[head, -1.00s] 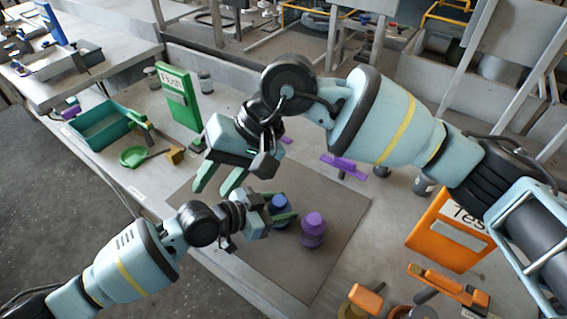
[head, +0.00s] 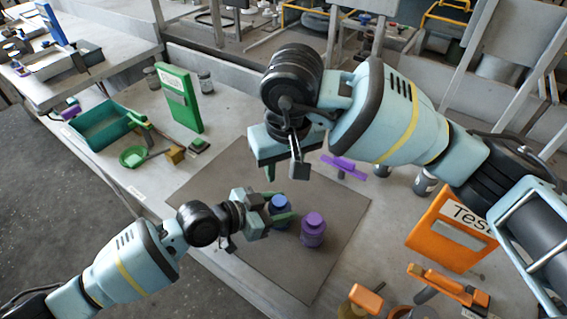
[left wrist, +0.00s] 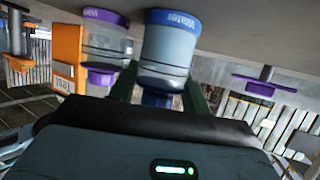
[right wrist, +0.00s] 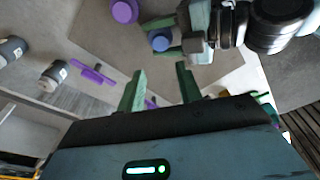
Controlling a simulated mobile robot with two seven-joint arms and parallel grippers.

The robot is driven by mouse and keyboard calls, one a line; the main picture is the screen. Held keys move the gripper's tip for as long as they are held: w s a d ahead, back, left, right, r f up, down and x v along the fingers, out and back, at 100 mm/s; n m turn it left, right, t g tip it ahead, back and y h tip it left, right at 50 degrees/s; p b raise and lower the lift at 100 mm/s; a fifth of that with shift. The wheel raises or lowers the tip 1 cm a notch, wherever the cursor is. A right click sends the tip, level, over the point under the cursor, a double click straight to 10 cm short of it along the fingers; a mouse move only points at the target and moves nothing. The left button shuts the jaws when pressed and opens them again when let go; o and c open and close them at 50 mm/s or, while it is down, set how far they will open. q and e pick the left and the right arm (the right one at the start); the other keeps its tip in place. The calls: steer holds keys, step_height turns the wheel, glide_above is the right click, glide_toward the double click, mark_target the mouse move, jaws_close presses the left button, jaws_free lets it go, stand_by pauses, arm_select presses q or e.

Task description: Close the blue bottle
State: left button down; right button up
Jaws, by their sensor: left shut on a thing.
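The blue bottle (head: 281,212) stands on the grey mat, its blue top (head: 279,201) facing up. In the left wrist view the bottle (left wrist: 169,48) shows upside down between the fingers, with a blue label band and its blue top partly hidden by the gripper. My left gripper (head: 272,213) is shut on the bottle from the left side. My right gripper (head: 270,172) is above and behind the bottle, apart from it. In the right wrist view its green fingers (right wrist: 162,85) are spread and empty, with the blue top (right wrist: 160,41) beyond them.
A purple bottle (head: 313,230) stands close to the right of the blue one. Orange (head: 452,230) and green (head: 180,98) sign stands flank the area. The front of the mat is clear.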

mark_target(278, 201)
steer(key=f, duration=0.4)
steer(key=w+f, duration=0.1)
steer(key=f, duration=0.6)
steer(key=shift+w+a+f, duration=0.3)
steer(key=shift+a+f, duration=0.05)
steer(key=shift+f, duration=0.05)
steer(key=c, duration=0.7)
steer(key=m+h, duration=0.1)
steer(key=m, duration=0.5)
steer(key=shift+m, duration=0.3)
steer(key=o, duration=1.1)
steer(key=shift+a, duration=0.1)
steer(key=shift+c, duration=0.2)
steer(key=shift+a, duration=0.1)
steer(key=shift+r, duration=0.1)
